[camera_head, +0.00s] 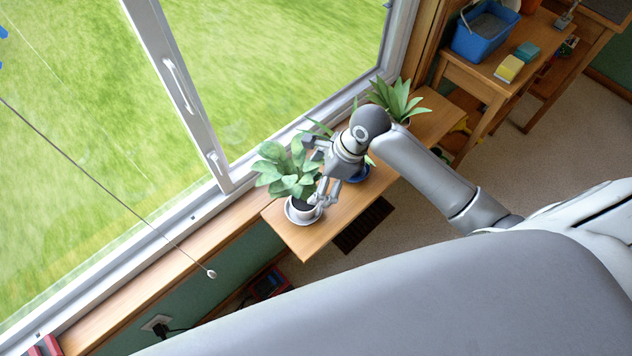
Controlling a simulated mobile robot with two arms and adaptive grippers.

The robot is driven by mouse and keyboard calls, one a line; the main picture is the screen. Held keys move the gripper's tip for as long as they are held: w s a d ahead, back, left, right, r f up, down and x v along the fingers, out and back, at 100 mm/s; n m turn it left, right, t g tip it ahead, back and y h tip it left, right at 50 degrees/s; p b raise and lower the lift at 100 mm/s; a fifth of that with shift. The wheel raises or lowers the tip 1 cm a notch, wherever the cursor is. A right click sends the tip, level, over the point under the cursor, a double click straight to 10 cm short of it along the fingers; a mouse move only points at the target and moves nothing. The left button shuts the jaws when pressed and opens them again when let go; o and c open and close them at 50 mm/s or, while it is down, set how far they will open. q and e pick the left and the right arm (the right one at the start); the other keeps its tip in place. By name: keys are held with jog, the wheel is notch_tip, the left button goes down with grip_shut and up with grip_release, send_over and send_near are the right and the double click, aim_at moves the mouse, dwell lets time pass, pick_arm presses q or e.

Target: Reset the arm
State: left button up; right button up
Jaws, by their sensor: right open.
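My right arm reaches in from the right side over a wooden shelf by the window. My right gripper (318,190) is open beside a leafy plant (287,172) in a white pot on a saucer (290,212). Its fingers point down near the pot's right rim; I cannot tell whether they touch it. A blue pot (360,174) shows partly behind the arm, and its plant is mostly hidden. Another leafy plant (396,98) stands farther back on the shelf. My left gripper is not in view.
The wooden shelf (305,240) has a bare front corner. A window frame (180,100) runs along the left. A wooden table (470,75) at the upper right holds a blue bucket (481,42) and sponges (509,69). Carpeted floor (500,150) is open on the right. A cord (100,175) hangs at the left.

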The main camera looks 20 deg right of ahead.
dwell(0.6)
jog(key=s+d+r+n+t+h, duration=0.1)
jog(key=s+d+n+h, duration=0.1)
jog(key=s+n, duration=0.9)
jog(key=s+d+r+n+t+h, duration=0.15)
jog(key=s+n, duration=0.45)
jog(key=n, duration=0.8)
notch_tip(320, 180, down, 26)
jog(key=s+g, duration=0.2)
jog(key=s+d+f+g, duration=0.1)
jog(key=s+d+f, duration=0.1)
jog(key=s+f, duration=1.3)
jog(key=shift+s+d+f+h, duration=0.2)
jog(key=shift+f+h, duration=0.15)
jog(key=shift+f, duration=0.1)
jog(key=shift+g, duration=0.25)
